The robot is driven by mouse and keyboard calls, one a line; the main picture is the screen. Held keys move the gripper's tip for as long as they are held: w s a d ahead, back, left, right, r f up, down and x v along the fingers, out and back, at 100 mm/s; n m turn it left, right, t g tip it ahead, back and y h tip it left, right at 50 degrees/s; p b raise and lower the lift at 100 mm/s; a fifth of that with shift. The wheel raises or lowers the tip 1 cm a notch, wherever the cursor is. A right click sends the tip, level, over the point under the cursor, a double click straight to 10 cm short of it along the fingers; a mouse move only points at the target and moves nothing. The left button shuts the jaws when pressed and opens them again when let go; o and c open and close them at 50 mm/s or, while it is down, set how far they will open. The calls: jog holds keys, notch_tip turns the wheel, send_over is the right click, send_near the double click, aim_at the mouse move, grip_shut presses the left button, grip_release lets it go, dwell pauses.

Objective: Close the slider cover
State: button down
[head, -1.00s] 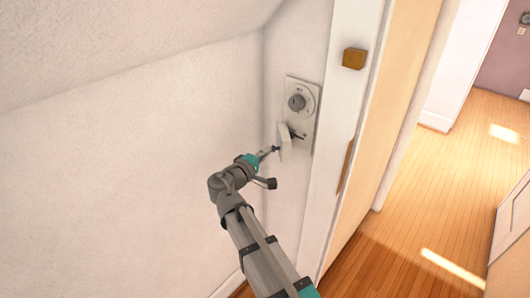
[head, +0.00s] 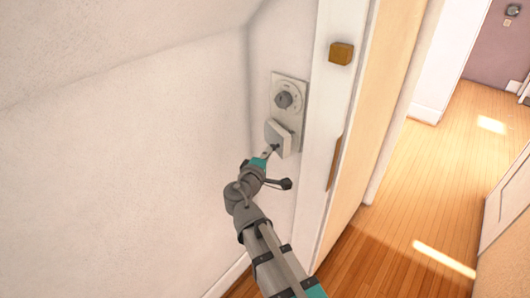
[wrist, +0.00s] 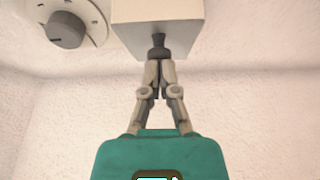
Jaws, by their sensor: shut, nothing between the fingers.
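The slider cover (head: 278,138) is a small white box-like flap on the lower half of a pale wall plate (head: 303,92). It lies near the plate, covering its lower part; I cannot tell whether it is fully flush. In the wrist view the cover (wrist: 158,22) is at the top, right of the dial. My gripper (head: 274,148) is shut and empty. Its fingertips (wrist: 158,48) are at the cover's near face and seem to touch it.
A round grey dial (head: 284,100) sits on the plate above the cover; it also shows in the wrist view (wrist: 66,30). A white door frame (head: 325,150) with a wooden block (head: 341,53) stands to the right. A plain wall (head: 110,190) is to the left.

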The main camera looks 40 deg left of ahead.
aim_at(285, 149)
jog(key=shift+w+d, duration=1.1)
jog(key=shift+d, duration=0.05)
jog(key=shift+w+d, duration=0.35)
jog(key=shift+w, duration=0.3)
jog(key=shift+s, duration=0.15)
